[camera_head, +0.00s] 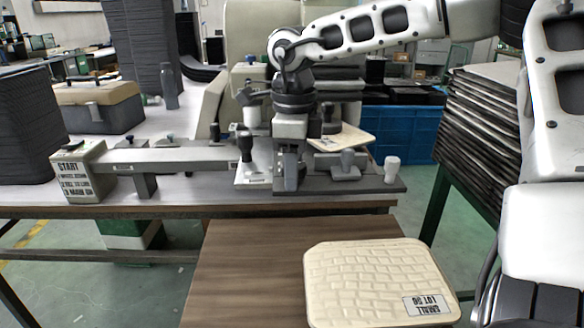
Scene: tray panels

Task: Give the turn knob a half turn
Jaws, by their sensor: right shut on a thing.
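My right arm comes in from the right and reaches over the bench fixture. My right gripper (290,160) points down at the fixture and is shut on what seems to be the grey turn knob (291,178). Its fingers cover most of the knob, so I cannot tell how far it is turned. The knob stands on the dark base plate (340,186) near the front edge of the bench. My left gripper is not in view.
A black-topped handle (245,146) stands just left of the gripper. A cream tray panel (375,280) lies on the near table.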

